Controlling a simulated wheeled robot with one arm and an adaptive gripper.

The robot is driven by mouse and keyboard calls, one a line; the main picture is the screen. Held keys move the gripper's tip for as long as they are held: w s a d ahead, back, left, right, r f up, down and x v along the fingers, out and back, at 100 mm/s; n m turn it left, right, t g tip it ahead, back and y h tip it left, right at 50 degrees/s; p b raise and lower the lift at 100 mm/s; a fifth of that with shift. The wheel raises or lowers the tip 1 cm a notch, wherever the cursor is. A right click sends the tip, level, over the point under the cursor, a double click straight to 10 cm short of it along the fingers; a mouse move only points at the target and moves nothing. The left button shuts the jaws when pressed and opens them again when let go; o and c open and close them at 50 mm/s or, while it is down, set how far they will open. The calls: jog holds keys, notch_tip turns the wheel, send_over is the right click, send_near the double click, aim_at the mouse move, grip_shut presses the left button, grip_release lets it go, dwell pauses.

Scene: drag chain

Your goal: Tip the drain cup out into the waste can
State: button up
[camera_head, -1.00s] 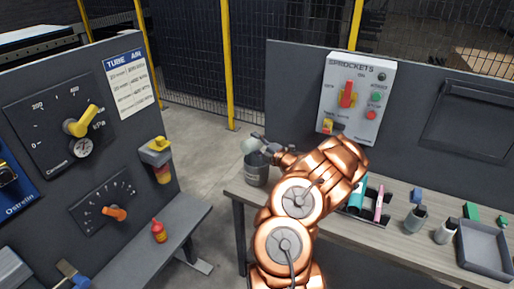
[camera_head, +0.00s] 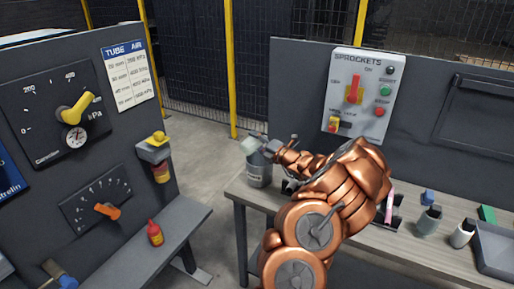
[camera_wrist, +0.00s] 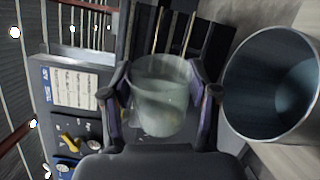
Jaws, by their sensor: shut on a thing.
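The drain cup is a translucent pale grey-green cup (camera_head: 252,145), held above the rim of the waste can. In the wrist view the cup (camera_wrist: 160,98) sits between my two fingers, and a greyish content shows through its wall. The cup looks tipped well over toward its side; whether anything is pouring out cannot be told. My gripper (camera_head: 270,147) is shut on the cup, with a finger on each side (camera_wrist: 167,92). The waste can is a grey open bucket (camera_head: 259,172) at the left end of the bench. Its open mouth (camera_wrist: 285,85) is beside the cup in the wrist view.
The wooden bench (camera_head: 405,240) carries small bottles (camera_head: 428,221) and a grey tray (camera_head: 495,250) at right. The SPROCKETS panel (camera_head: 362,95) stands behind. A gauge board (camera_head: 60,110) and a ledge with a red bottle (camera_head: 155,233) are at left. Floor between is clear.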

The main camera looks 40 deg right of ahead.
jog(key=shift+a+r+n+b, duration=0.2)
jog(key=shift+n+b, duration=0.8)
jog(key=shift+b, duration=2)
jog(key=shift+a+r+n+b, duration=0.15)
jog(key=shift+n+b, duration=0.85)
jog(key=shift+b, duration=2)
jog(key=shift+a+r+n+b, duration=0.15)
jog(key=shift+n+b, duration=0.85)
jog(key=shift+b, duration=2)
jog(key=n+b, duration=0.1)
jog(key=n, duration=0.1)
jog(key=r+n+b, duration=0.1)
jog(key=n+b, duration=0.1)
jog(key=shift+a, duration=0.1)
jog(key=shift+n+b, duration=0.8)
jog(key=shift+n, duration=0.4)
jog(key=shift+r+n+b, duration=0.25)
jog(key=shift+n+b, duration=0.15)
jog(key=shift+n, duration=0.25)
jog(key=shift+r+n+b, duration=0.2)
jog(key=shift+n+b, duration=0.2)
jog(key=shift+n, duration=0.25)
jog(key=shift+a, duration=0.1)
